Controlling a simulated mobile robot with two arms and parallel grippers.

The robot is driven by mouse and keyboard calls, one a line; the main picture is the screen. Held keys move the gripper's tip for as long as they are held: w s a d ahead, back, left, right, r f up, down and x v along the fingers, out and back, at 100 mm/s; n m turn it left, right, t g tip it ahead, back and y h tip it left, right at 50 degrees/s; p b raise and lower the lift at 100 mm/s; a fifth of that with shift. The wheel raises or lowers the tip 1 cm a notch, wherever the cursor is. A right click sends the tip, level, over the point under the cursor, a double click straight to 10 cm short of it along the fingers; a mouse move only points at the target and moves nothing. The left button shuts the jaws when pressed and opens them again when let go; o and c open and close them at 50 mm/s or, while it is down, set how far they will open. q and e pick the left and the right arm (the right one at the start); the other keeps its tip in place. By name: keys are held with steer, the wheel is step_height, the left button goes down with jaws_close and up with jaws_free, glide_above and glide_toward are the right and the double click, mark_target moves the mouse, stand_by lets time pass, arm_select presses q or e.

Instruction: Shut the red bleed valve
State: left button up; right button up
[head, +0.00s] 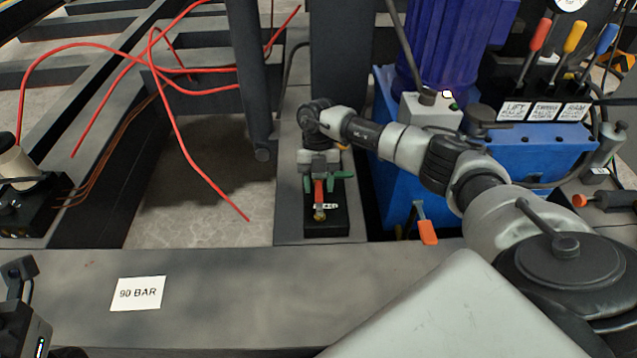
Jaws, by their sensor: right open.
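The red bleed valve (318,190) sits on a small black block (327,220) on the grey steel beam, in the middle of the head view. Its red lever points along the block, with a brass fitting at the near end. My right gripper (319,183) is at the valve from above and behind, its green-tipped fingers open on either side of the red lever. I cannot tell whether the fingers touch it. Part of the valve is hidden under the gripper. At the lower left edge, a dark part of my left arm shows, but its fingers do not.
A blue hydraulic unit (400,180) with red, yellow and blue levers (540,34) stands at the right. An orange-handled lever (427,232) hangs low on its front. Red hoses (190,150) curl at the left. A "90 BAR" card (138,293) lies on the near beam.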

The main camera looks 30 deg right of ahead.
jaws_close()
